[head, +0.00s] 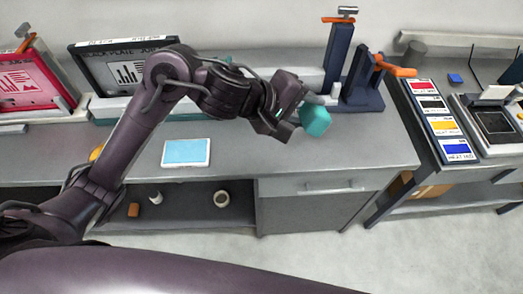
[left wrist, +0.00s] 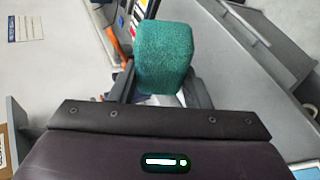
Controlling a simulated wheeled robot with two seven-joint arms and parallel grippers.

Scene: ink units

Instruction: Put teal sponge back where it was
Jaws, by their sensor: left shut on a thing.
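The teal sponge (head: 316,120) is a small block held at the end of my left arm, over the right part of the grey counter. My left gripper (head: 299,114) is shut on it. In the left wrist view the sponge (left wrist: 164,58) stands out between the two fingers of my left gripper (left wrist: 160,88). From the head view I cannot tell whether the sponge touches the counter. My right gripper is not in view.
A dark blue press stand (head: 362,95) with an orange handle is just right of the sponge. A light blue pad (head: 187,152) lies on the counter. Framed screens (head: 120,75) stand at the back left. Colour cards (head: 440,123) lie on the right table. The counter's front right is clear.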

